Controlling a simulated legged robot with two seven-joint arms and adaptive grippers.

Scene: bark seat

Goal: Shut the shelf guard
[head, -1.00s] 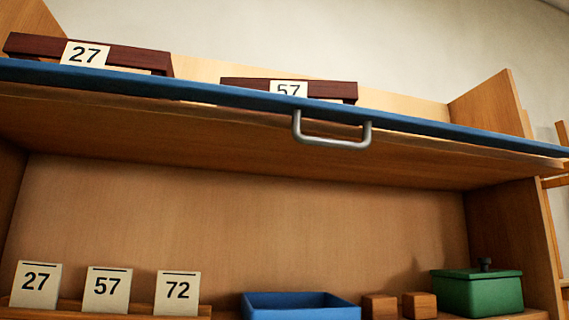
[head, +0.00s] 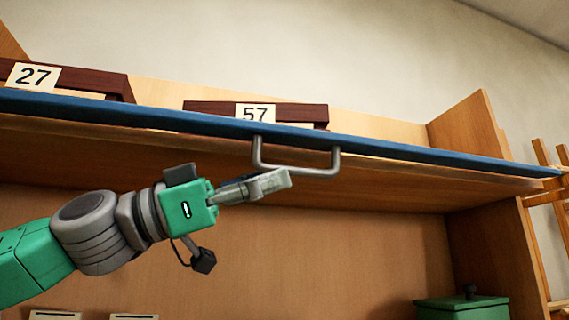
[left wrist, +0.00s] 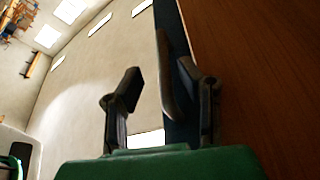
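The shelf guard (head: 400,152) is a long blue panel along the front of the upper shelf, seen nearly edge-on from below. A grey bar handle (head: 306,171) hangs from it near the middle. My left gripper (head: 277,183) is just below and in front of the handle's left part. In the left wrist view the fingers of my left gripper (left wrist: 160,92) stand apart. The grey handle (left wrist: 168,68) appears between or just past them, in front of the dark blue guard (left wrist: 172,25). I cannot tell whether they touch it. My right gripper is out of view.
Dark red boxes labelled 27 (head: 95,80) and 57 (head: 205,108) sit on the upper shelf behind the guard. A green lidded box (head: 462,309) stands on the lower shelf at right. A wooden rack (head: 550,215) is beyond the shelf's right side.

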